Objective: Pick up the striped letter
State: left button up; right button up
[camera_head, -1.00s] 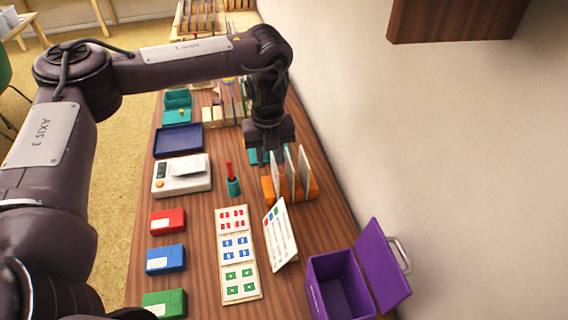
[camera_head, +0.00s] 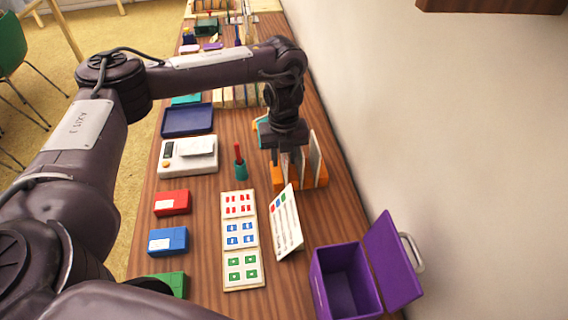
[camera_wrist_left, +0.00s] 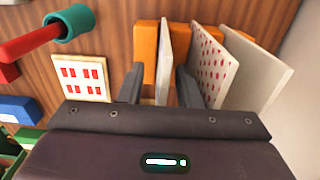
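My left gripper (camera_head: 288,157) points down over the orange letter rack (camera_head: 322,184) near the wall. In the left wrist view its two fingers (camera_wrist_left: 158,88) are apart, on either side of the leftmost letter (camera_wrist_left: 163,50). That letter stands nearly edge-on in the rack (camera_wrist_left: 146,42), with a gap on its left and the right finger close to it. No stripes can be made out on it. A letter with red dots (camera_wrist_left: 208,62) stands just right of the right finger, and a plain pale letter (camera_wrist_left: 254,72) stands further right. My right gripper is not in view.
A leaning card (camera_head: 286,222) and an open purple box (camera_head: 345,280) stand in front of the rack. A stamp chart (camera_head: 232,262), a teal cup (camera_head: 241,172) with a red stick, a scale (camera_head: 175,162) and coloured inkpads (camera_head: 168,240) lie to the left. The wall is close on the right.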

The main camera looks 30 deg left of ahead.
pick_arm(q)
grip_shut()
